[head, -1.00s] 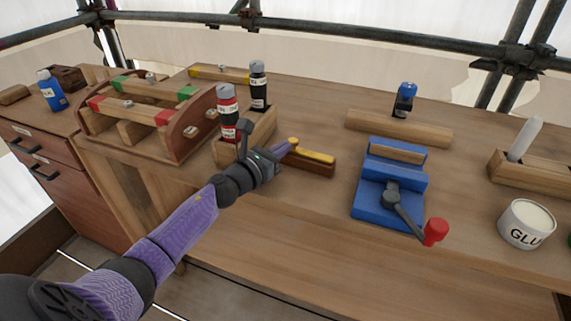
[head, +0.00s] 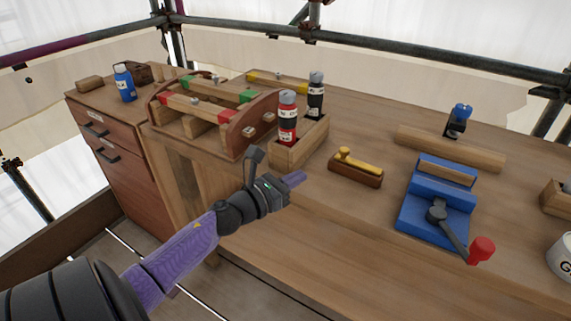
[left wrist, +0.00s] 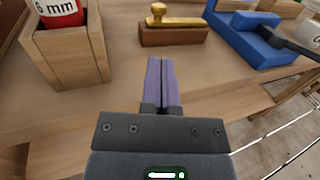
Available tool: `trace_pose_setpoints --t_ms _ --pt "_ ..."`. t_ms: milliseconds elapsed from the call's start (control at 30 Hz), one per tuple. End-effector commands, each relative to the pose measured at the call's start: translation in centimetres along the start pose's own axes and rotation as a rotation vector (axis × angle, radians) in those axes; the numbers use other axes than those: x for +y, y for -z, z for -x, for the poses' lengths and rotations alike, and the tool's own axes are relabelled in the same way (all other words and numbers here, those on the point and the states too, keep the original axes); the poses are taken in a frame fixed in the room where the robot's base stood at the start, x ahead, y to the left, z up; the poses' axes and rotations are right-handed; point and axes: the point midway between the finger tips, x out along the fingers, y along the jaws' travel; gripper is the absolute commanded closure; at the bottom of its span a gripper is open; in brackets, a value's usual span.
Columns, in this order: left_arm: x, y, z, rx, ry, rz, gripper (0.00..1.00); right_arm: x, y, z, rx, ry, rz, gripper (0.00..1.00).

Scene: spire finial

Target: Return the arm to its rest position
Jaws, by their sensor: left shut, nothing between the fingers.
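My left gripper (head: 294,179) is over the front edge of the workbench (head: 330,225) in the head view, left of the middle. Its purple fingers are closed together with nothing between them, as the left wrist view (left wrist: 162,82) also shows. It is apart from the small wooden block with a brass-coloured top (head: 356,168), which lies beyond it to the right. My right gripper is not in any view.
A wooden holder (head: 298,150) with a red and a black bottle stands behind my gripper. A wooden rack (head: 208,125) is left of it. A blue vise (head: 433,205) with a red-knobbed handle is at right. A drawer cabinet (head: 118,165) stands at far left. The bench front is clear.

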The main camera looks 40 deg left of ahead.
Motion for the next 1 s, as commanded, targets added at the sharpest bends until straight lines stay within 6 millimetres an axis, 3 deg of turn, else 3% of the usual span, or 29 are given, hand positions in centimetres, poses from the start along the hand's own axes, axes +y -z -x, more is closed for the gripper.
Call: trace_pose_setpoints --t_ms 133,333,367,467,567,600,667,733,833,900,1000 --pt "-0.1 0.0 2.0 0.000 0.000 0.002 1.00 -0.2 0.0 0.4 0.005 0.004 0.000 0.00" --pt "0.0 0.4 2.6 0.008 -0.008 0.026 1.00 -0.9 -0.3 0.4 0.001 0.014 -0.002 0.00" --pt "0.1 1.1 2.7 0.022 -0.020 0.069 1.00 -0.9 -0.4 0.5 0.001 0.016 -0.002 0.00" --pt "0.7 6.9 4.3 0.123 -0.142 0.421 1.00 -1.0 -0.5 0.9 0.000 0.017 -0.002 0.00" --pt "0.1 16.3 8.8 0.259 -0.397 0.950 1.00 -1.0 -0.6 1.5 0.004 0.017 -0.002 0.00" --pt "-0.8 19.9 11.2 0.301 -0.522 1.147 1.00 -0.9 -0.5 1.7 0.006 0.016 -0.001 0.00" --pt "-2.5 24.7 15.2 0.347 -0.728 1.408 1.00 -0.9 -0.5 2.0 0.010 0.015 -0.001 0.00" --pt "-5.2 29.3 20.5 0.371 -0.998 1.665 1.00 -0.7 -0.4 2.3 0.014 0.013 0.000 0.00" --pt "-9.6 33.9 28.6 0.341 -1.416 1.923 1.00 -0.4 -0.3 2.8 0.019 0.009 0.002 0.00" --pt "-12.4 35.6 33.7 0.281 -1.690 2.018 1.00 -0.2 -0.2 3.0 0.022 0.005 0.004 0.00" --pt "-15.5 36.5 39.2 0.174 -1.993 2.063 1.00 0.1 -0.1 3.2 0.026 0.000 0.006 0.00"
